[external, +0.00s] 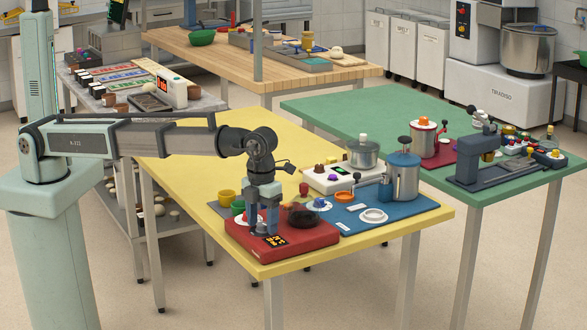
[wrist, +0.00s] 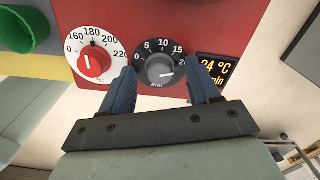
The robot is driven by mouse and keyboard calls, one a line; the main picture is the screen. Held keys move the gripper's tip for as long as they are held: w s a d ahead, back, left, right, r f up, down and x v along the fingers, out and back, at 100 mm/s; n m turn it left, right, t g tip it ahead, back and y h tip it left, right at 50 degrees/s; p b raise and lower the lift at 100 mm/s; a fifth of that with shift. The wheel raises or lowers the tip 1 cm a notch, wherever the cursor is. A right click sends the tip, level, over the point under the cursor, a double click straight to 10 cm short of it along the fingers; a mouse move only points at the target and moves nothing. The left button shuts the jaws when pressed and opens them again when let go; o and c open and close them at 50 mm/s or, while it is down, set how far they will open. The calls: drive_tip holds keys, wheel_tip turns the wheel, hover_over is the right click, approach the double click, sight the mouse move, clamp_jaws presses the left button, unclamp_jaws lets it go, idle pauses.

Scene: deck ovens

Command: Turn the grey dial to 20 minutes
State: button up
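The grey dial (wrist: 159,70) is at the middle top of the wrist view, on a red panel. Its dark scale reads 0, 5, 10, 15 and a partly covered 20. The dial's white mark points right, close to the 20; the exact reading is hard to tell. My gripper (wrist: 161,78) has one finger on each side of the dial, with gaps between the fingers and the grey knob. It is open. In the external view my gripper (external: 264,226) points down over the red oven unit (external: 297,240); the grey dial cannot be made out there.
A red dial (wrist: 94,64) on a white temperature scale sits left of the grey dial. A green cup (wrist: 20,29) is at upper left. A blue board (external: 388,227) with a pot stands beside the oven.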

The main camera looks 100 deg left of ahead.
sight(262, 224)
wheel_tip(262, 224, up, 14)
idle(0.8)
drive_tip(key=shift+f, duration=0.1)
